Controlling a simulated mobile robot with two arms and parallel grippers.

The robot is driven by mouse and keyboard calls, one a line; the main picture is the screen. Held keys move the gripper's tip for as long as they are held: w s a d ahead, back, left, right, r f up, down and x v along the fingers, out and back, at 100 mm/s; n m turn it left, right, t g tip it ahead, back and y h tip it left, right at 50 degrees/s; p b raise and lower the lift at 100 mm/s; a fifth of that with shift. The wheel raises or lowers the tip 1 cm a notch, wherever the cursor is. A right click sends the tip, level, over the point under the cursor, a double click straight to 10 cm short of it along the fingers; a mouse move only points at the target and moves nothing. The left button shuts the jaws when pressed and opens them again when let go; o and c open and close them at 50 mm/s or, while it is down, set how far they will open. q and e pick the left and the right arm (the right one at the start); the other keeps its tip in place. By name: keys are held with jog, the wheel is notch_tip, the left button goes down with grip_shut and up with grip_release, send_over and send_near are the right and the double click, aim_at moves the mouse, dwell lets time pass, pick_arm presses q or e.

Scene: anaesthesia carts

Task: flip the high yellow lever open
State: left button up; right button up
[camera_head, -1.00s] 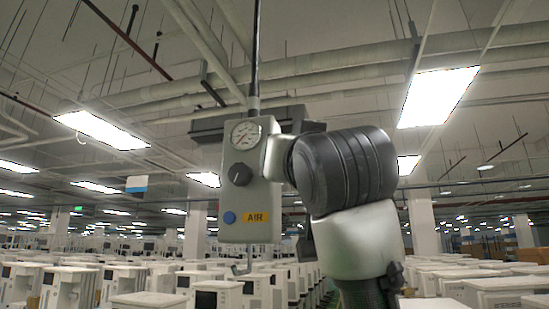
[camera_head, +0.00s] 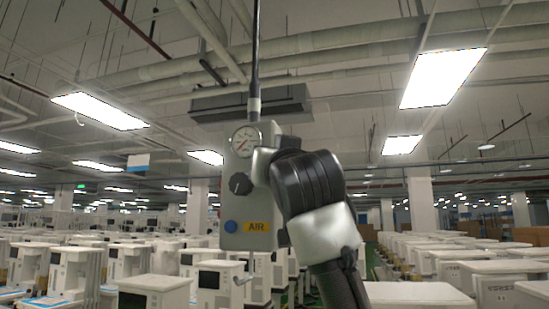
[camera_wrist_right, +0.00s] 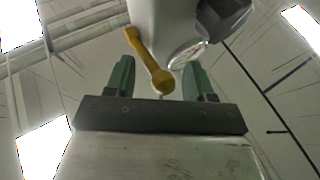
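A grey box hangs in the head view (camera_head: 231,210), with a round gauge (camera_head: 245,140), a black knob (camera_head: 240,183), a blue button and a yellow AIR label. The yellow lever (camera_wrist_right: 149,62) shows only in the right wrist view, slanting down from the pale housing to a rounded end. My right gripper (camera_wrist_right: 160,64) is open, its green fingers apart on either side of the lever's rounded end. Whether either finger touches it I cannot tell. In the head view my right arm hides the box's right side and the lever. My left gripper is out of view.
A dark bar (camera_head: 250,103) lies behind the box's top, and a vertical pole (camera_head: 255,60) rises above it. Many white carts (camera_head: 151,292) fill the floor beyond. The air left of the box is clear.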

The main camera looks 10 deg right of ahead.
jog(key=c, duration=0.5)
grip_shut()
jog(key=shift+w+d+f+n+t+y+b, duration=0.15)
jog(key=shift+f+n+t+y+b, duration=0.15)
jog(key=shift+f+n+t+b, duration=0.6)
pick_arm(q)
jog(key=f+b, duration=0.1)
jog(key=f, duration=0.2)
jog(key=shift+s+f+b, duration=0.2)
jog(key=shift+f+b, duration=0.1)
jog(key=shift+b, duration=0.1)
pick_arm(e)
jog(key=n+y, duration=0.1)
jog(key=y, duration=0.1)
jog(key=n+t+y, duration=0.1)
jog(key=shift+w+f+n, duration=0.3)
jog(key=shift+w+f, duration=0.05)
jog(key=shift+f, duration=0.05)
jog(key=o, duration=0.6)
grip_release()
jog(key=shift+s, duration=0.1)
